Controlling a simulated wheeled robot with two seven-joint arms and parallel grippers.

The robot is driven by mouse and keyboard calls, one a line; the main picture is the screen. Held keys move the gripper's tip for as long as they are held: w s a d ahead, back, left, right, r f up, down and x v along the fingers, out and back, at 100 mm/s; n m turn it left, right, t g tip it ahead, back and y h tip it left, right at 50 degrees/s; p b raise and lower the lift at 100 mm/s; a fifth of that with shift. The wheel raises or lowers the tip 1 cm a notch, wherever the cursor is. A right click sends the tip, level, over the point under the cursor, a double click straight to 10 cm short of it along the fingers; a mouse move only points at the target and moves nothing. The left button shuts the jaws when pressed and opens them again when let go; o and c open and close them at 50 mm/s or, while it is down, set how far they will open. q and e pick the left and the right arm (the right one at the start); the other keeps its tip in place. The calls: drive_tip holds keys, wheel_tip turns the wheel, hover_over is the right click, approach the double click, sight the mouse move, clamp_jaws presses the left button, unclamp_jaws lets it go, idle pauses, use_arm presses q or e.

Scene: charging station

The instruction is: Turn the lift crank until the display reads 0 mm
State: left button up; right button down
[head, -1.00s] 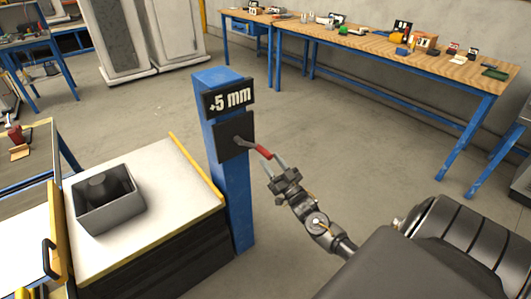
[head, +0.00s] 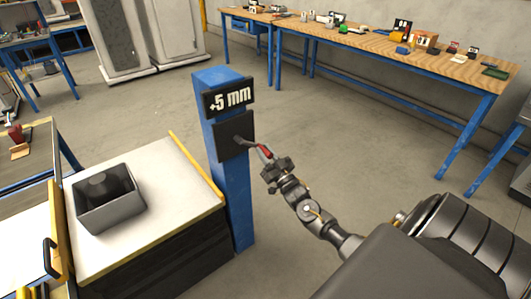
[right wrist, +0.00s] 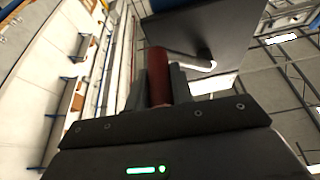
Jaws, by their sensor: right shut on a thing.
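The display (head: 228,98) at the top of the blue post (head: 235,190) reads +5 mm. Below it is a black plate (head: 221,138) with the lift crank (head: 250,143), a grey arm with a red handle. The crank arm points right and slightly down. My right gripper (head: 270,160) is at the handle. In the right wrist view the red handle (right wrist: 158,75) stands between the fingers of my right gripper (right wrist: 160,90), which are shut on it. The bent metal crank arm (right wrist: 195,62) shows beside it. My left gripper is not in view.
A lift table (head: 150,170) with a pale top and yellow edge stands left of the post, with a grey open box (head: 108,210) holding a dark round part. A long wooden workbench (head: 380,45) is at the back. The floor right of the post is clear.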

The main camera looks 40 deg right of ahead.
drive_tip(key=shift+d+r+n+y, duration=0.3)
drive_tip(key=shift+r+n+y, duration=0.1)
drive_tip(key=shift+n, duration=0.4)
drive_tip(key=shift+r+n, duration=0.1)
drive_tip(key=shift+n, duration=0.3)
drive_tip(key=c, duration=1.6)
unclamp_jaws()
drive_tip(key=o, duration=0.4)
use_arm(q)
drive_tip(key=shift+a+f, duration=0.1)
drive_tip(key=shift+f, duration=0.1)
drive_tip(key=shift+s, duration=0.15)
